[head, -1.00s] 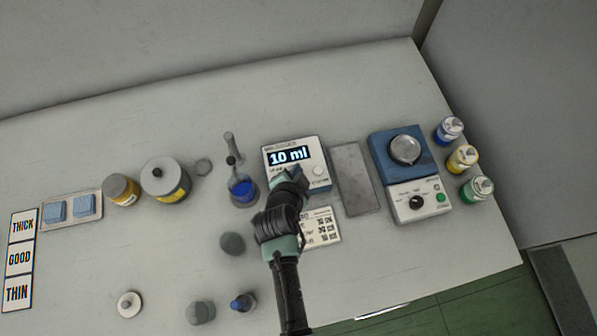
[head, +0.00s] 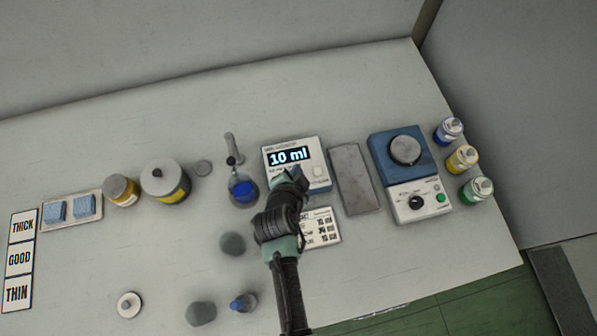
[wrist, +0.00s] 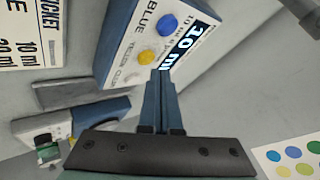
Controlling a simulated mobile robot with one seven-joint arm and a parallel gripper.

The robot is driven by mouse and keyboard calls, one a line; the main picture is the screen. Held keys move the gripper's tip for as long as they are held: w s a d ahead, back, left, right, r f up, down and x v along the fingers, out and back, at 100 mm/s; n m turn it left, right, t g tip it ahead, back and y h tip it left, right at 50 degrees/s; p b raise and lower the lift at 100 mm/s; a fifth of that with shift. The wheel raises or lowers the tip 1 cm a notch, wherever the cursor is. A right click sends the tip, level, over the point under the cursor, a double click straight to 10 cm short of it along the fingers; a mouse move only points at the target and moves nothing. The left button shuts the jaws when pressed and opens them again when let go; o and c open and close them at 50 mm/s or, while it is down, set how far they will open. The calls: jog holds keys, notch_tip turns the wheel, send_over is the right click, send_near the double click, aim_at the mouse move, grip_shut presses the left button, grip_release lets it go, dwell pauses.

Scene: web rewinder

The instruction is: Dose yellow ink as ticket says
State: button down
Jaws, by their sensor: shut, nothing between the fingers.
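The white dosing unit (head: 312,184) shows "10 ml" on its dark screen (head: 289,156). In the wrist view the unit (wrist: 125,40) carries the word BLUE, a blue button (wrist: 167,25), a yellow button (wrist: 146,57) and a paler one. My gripper (head: 288,176) is shut and empty over the unit's front. In the wrist view its tips (wrist: 161,74) are close to the yellow button; contact cannot be told. A flask with blue liquid (head: 243,191) stands left of the unit, by a spout. The ticket (head: 326,228), partly hidden by my arm, shows 10 ml and 20 ml lines in the wrist view (wrist: 30,35).
A grey slab (head: 355,180) and a blue stirrer (head: 397,150) stand right of the unit. Blue, yellow (head: 461,158) and green bottles line the right edge. Tins (head: 165,180), a sponge tray (head: 72,223) and THICK, GOOD, THIN cards lie left.

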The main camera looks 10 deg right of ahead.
jog(key=shift+f, duration=0.1)
dwell(0.5)
jog(key=shift+f+b, duration=0.4)
jog(key=shift+b, duration=0.15)
jog(key=shift+f+b, duration=0.35)
jog(key=shift+b, duration=0.05)
dwell(0.6)
jog(key=shift+r, duration=0.1)
jog(key=shift+r+p, duration=0.6)
jog(key=shift+r, duration=0.1)
jog(key=shift+r, duration=0.1)
notch_tip(320, 180, up, 5)
jog(key=p, duration=0.4)
dwell(0.7)
